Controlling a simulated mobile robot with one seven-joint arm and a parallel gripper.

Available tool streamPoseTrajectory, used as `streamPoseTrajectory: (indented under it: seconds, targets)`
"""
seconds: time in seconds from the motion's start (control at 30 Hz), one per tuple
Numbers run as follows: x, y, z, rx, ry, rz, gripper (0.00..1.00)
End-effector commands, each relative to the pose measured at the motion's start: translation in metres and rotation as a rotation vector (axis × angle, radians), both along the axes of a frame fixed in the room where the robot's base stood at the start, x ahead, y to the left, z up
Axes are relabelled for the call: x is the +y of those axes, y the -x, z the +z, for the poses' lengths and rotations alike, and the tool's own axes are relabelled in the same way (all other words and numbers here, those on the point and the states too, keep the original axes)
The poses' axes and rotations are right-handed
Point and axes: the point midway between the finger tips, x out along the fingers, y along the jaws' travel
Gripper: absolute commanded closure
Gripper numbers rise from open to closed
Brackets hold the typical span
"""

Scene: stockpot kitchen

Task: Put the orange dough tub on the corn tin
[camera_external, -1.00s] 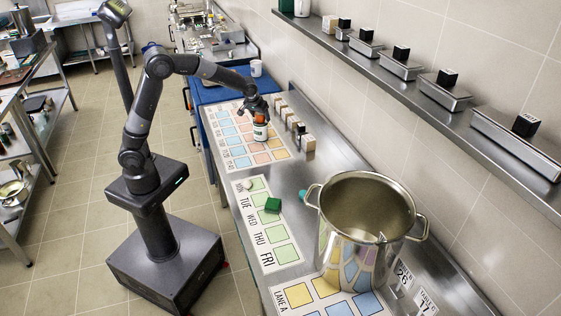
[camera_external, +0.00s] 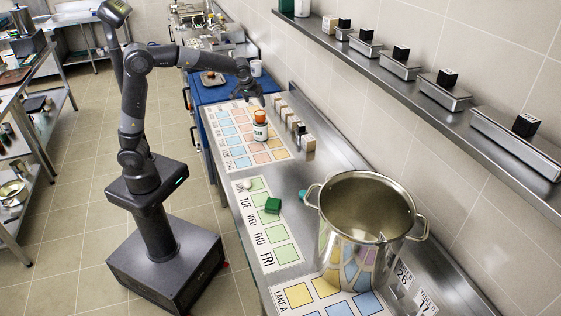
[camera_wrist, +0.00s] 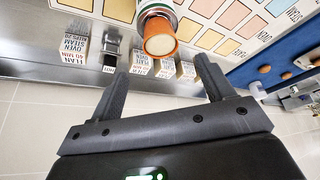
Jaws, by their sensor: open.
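The orange dough tub (camera_external: 260,116) stands on top of the corn tin (camera_external: 260,132), a white tin with a green band, on the coloured chart on the counter. In the wrist view the tub (camera_wrist: 160,38) shows its pale round top and orange side, with the tin (camera_wrist: 157,6) partly hidden behind it. My gripper (camera_external: 257,100) is above and apart from the tub. In the wrist view its two fingers (camera_wrist: 163,78) are spread wide with nothing between them.
A row of small labelled blocks (camera_external: 290,118) stands along the wall side of the chart. A shelf (camera_external: 400,75) runs along the wall above.

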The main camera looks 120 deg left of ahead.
Motion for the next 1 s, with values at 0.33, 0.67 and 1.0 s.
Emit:
streamPoseTrajectory:
  seconds: [0.33,0.67,1.0]
  targets:
    - [-0.005,0.001,0.010,0.001,0.001,0.001,0.26]
    - [-0.093,-0.018,0.031,-0.034,0.033,-0.233,0.26]
    - [-0.284,0.001,0.050,-0.070,0.052,-0.789,0.26]
